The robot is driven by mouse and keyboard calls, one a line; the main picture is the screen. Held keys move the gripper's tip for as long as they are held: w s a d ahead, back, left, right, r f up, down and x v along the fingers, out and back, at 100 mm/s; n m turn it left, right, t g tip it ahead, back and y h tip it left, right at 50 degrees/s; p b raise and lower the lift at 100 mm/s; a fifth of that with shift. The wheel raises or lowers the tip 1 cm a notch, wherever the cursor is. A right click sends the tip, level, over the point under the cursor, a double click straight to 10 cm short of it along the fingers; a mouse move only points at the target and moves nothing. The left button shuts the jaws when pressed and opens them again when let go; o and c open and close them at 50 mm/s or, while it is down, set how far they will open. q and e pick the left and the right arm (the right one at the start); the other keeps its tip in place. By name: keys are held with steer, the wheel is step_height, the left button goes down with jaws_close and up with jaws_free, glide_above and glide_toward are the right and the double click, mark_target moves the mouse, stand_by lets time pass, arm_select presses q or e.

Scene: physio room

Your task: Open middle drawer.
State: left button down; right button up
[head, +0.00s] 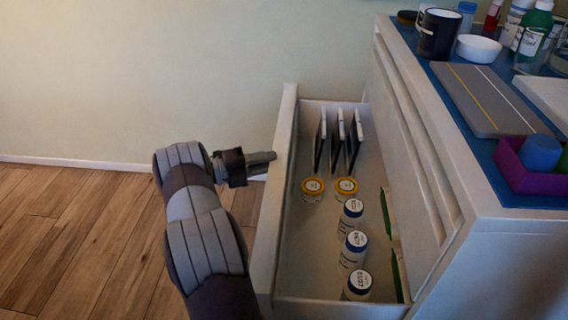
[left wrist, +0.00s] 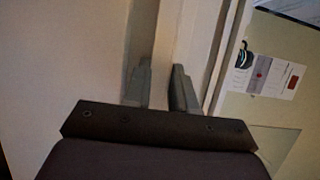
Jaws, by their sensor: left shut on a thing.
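A white drawer (head: 287,210) is pulled well out of the white cabinet (head: 490,262), below its closed upper front (head: 418,150). I see into it from above. My left gripper (head: 268,157) is at the outer side of the drawer front, towards its far end, and is shut on its handle, which is mostly hidden in the head view. In the left wrist view the two fingers (left wrist: 162,88) stand on either side of a pale strip against the drawer front. My right gripper is in neither view.
On the cabinet top are a grey board (head: 484,98), a purple tray (head: 520,177), a black mug (head: 438,34) and bottles. The wooden floor (head: 90,235) at left is clear.

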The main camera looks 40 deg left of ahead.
arm_select(q)
steer(key=shift+s+a+f, duration=0.15)
steer(key=shift+s+a, duration=0.4)
steer(key=shift+a, duration=0.1)
steer(key=shift+s+a+f, duration=0.15)
steer(key=shift+s+a, duration=0.4)
steer(key=shift+a, duration=0.05)
steer(key=c, duration=1)
jaws_free()
steer(key=shift+a, duration=0.1)
steer(key=shift+r, duration=0.1)
steer(key=p+v, duration=0.4)
steer(key=v, duration=0.8)
steer(key=shift+s+a, duration=0.2)
steer(key=shift+s, duration=0.05)
